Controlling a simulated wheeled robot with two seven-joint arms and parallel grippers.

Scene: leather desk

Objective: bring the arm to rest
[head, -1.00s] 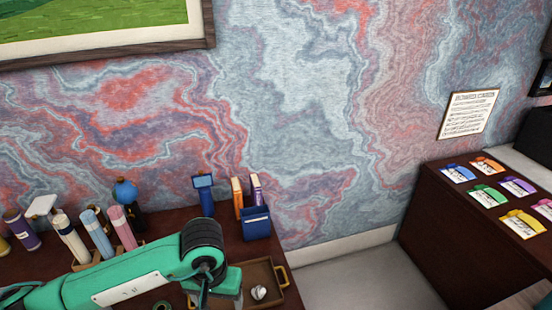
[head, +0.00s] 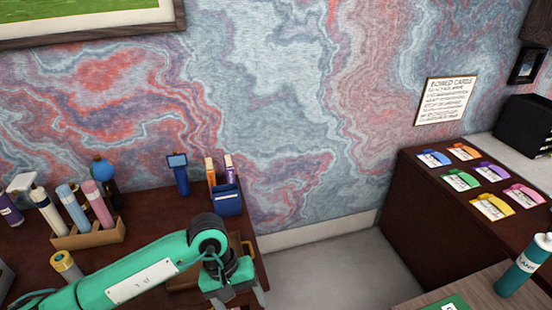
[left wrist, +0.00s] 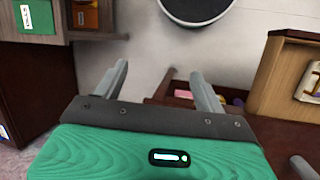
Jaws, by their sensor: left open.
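My left arm comes in from the lower left in the head view, green with dark joints. My left gripper (head: 238,297) hangs at the right end of the dark desk (head: 160,196), partly cut off by the lower picture edge. In the left wrist view my left gripper (left wrist: 160,85) has its two grey fingers spread apart with nothing between them. My right gripper is in neither view.
On the desk stand a wooden holder with several tubes (head: 88,236), a blue box (head: 228,203) and a brass-topped jar (head: 66,264). Right of a floor gap, a dark cabinet (head: 430,215) bears several coloured cards. A teal bottle (head: 522,268) stands at the lower right.

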